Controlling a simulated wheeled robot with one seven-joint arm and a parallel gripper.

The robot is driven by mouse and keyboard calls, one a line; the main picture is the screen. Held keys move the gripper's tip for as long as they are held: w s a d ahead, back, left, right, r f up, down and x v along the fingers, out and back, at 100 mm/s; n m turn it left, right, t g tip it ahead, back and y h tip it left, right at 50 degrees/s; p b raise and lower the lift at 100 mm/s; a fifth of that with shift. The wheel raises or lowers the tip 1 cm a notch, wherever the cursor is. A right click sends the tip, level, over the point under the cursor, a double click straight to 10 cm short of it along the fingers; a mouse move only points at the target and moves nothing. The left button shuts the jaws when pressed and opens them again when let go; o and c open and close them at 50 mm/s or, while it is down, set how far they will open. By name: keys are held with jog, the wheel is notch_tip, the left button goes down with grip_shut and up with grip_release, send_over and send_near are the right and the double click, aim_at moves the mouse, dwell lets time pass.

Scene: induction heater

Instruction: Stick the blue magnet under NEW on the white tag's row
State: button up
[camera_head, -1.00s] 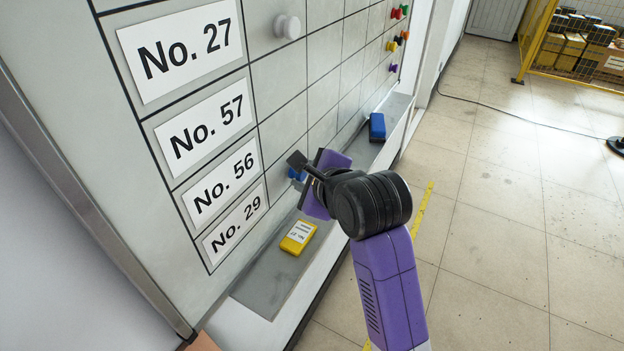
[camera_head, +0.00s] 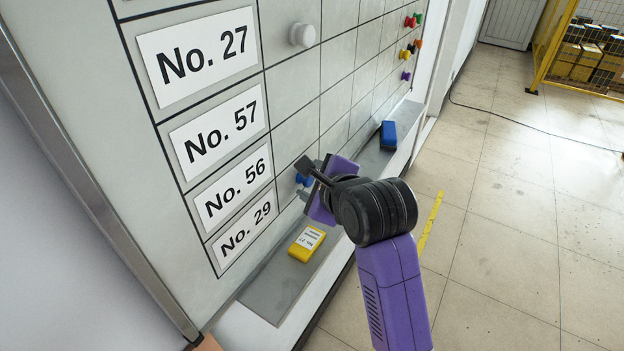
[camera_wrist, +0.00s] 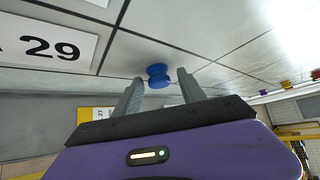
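The blue magnet (camera_head: 301,180) is on the whiteboard, in the lower part of the grid to the right of the No. 56 and No. 29 labels. In the wrist view the blue magnet (camera_wrist: 157,76) shows near the fingertips, in the gap between them. My gripper (camera_wrist: 160,80) is open, with space visible on both sides of the magnet. In the head view my gripper (camera_head: 310,185) is beside the magnet and partly hides that area. A white magnet (camera_head: 302,35) sits in the No. 27 row (camera_head: 200,55). The NEW heading is not in view.
A yellow block (camera_head: 307,243) with a white label reading No. 27 lies on the grey ledge (camera_head: 272,292) below the board. A blue block (camera_head: 388,134) lies farther along it. Several coloured magnets (camera_head: 410,50) are at the board's far right. The floor at right is open.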

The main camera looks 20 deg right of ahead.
dwell(0.3)
jog(key=v, duration=0.8)
notch_tip(320, 180, up, 6)
jog(key=w+n+t, duration=0.2)
jog(key=n+t, duration=0.2)
jog(key=n, duration=0.4)
jog(key=s+f+n, duration=0.5)
jog(key=s+f, duration=0.1)
jog(key=s, duration=0.7)
jog(key=s+f+n, duration=0.6)
jog(key=s+f, duration=0.1)
jog(key=s, duration=0.5)
jog(key=s+f+n+g, duration=0.1)
jog(key=s+f+n, duration=0.5)
jog(key=s, duration=0.7)
jog(key=shift+s+d+f, duration=0.2)
jog(key=shift+s+d, duration=0.15)
jog(key=shift+s, duration=0.05)
